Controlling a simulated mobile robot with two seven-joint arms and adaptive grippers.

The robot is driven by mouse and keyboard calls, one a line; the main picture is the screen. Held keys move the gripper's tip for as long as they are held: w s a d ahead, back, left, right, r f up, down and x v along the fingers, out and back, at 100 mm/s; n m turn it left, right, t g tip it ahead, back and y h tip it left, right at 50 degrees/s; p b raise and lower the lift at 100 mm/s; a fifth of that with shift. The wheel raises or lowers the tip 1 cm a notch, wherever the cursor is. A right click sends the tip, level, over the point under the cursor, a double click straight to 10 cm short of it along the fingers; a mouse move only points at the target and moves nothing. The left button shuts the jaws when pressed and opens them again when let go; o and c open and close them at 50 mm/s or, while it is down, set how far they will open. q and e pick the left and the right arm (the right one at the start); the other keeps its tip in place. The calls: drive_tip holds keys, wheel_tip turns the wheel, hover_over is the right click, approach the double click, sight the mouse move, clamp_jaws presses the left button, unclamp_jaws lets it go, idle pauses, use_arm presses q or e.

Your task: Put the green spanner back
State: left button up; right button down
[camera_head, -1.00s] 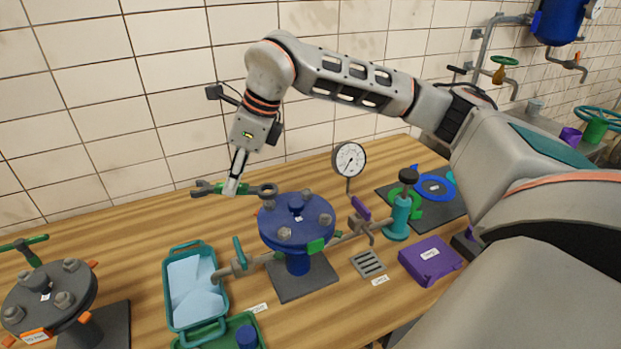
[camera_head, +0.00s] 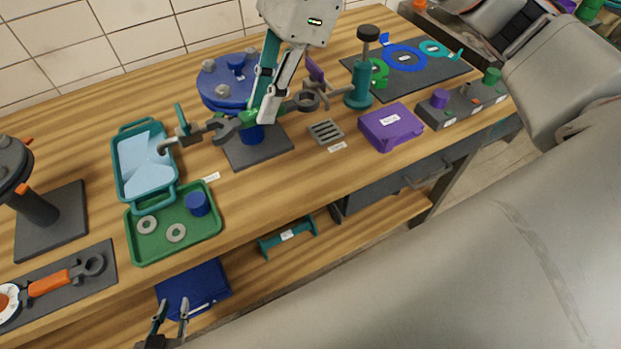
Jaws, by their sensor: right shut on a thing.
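The green spanner has grey jaw ends. Its open end (camera_head: 226,131) points left and its ring end (camera_head: 307,101) points right. My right gripper (camera_head: 264,108) is shut on its green middle and holds it roughly level in front of the blue flange (camera_head: 228,88). The fingers hide part of the handle. I cannot tell whether the spanner touches the flange or stand. My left gripper (camera_head: 171,312) is at the bottom edge, empty, with its fingers apart, near a blue bin (camera_head: 195,285) below the bench top.
A dark mat (camera_head: 100,262) at front left bears an orange spanner (camera_head: 62,279). A teal tray (camera_head: 170,193) and a green tray (camera_head: 207,240) with washers stand left of the flange. A purple box (camera_head: 390,128) and a teal valve post (camera_head: 361,82) stand right.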

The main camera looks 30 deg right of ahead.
sight(276, 194)
drive_tip(key=shift+s+d+f, duration=0.15)
drive_tip(key=shift+s, duration=0.2)
drive_tip(key=shift+s+f, duration=0.15)
drive_tip(key=shift+f, duration=0.15)
wheel_tip(276, 194, down, 19)
drive_tip(key=shift+f, duration=0.15)
drive_tip(key=shift+f, duration=0.1)
drive_tip(key=c, duration=1.9)
unclamp_jaws()
